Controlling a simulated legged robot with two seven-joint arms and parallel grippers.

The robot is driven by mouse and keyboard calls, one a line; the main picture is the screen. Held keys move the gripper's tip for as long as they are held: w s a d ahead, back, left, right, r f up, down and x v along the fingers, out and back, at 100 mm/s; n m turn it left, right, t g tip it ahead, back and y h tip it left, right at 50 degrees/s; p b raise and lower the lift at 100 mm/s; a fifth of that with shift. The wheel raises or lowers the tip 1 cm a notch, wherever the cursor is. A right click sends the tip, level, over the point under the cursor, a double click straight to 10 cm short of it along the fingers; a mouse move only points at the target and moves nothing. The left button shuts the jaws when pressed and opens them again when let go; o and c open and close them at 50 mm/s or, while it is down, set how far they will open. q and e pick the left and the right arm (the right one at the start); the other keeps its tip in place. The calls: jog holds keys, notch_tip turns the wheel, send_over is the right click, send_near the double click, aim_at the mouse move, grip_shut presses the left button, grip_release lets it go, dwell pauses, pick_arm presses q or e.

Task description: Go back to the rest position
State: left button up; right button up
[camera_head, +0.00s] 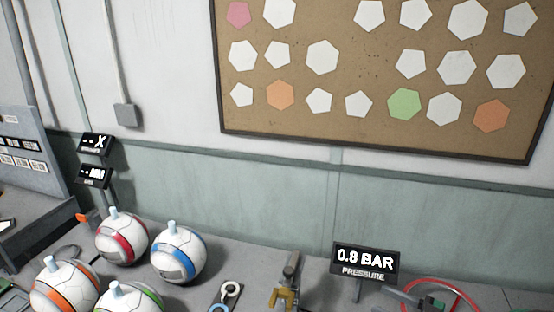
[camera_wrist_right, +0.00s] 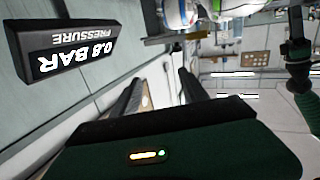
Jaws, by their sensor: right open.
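My right gripper (camera_head: 402,296) shows only in part at the bottom right of the head view, just below and right of the pressure display. In the right wrist view its two dark fingers (camera_wrist_right: 158,75) stand apart with nothing between them. The pressure display (camera_head: 365,263) reads 0.8 BAR; it also shows upside down in the right wrist view (camera_wrist_right: 68,42), left of the fingers. My left gripper is not in the head view.
White balls with red (camera_head: 122,238), blue (camera_head: 179,252), orange (camera_head: 65,288) and green (camera_head: 130,300) bands stand at the lower left. A brass-coloured fitting (camera_head: 286,295) and a red hose loop (camera_head: 450,287) are at the front. A pinboard (camera_head: 375,130) hangs behind.

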jog(key=w+r+m+t+h, duration=0.1)
jog(key=w+m+t+h, duration=0.3)
jog(key=w+h, duration=0.5)
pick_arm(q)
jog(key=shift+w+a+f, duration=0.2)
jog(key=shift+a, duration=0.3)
pick_arm(e)
jog(key=s+a+f+m+g+h, duration=0.1)
jog(key=s+a+f+m+g, duration=0.1)
jog(key=s, duration=0.7)
jog(key=s+a+f+m+g+h, duration=0.2)
jog(key=s+a+g, duration=0.2)
jog(key=s, duration=0.5)
jog(key=s+a+f+m+g+h, duration=0.1)
jog(key=s+g, duration=0.4)
jog(key=s, duration=0.5)
jog(key=shift+a+f+m+g+h, duration=0.4)
jog(key=shift+a+f+m, duration=0.5)
jog(key=shift+a+m, duration=0.3)
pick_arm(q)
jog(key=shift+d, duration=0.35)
pick_arm(e)
jog(key=shift+d, duration=0.25)
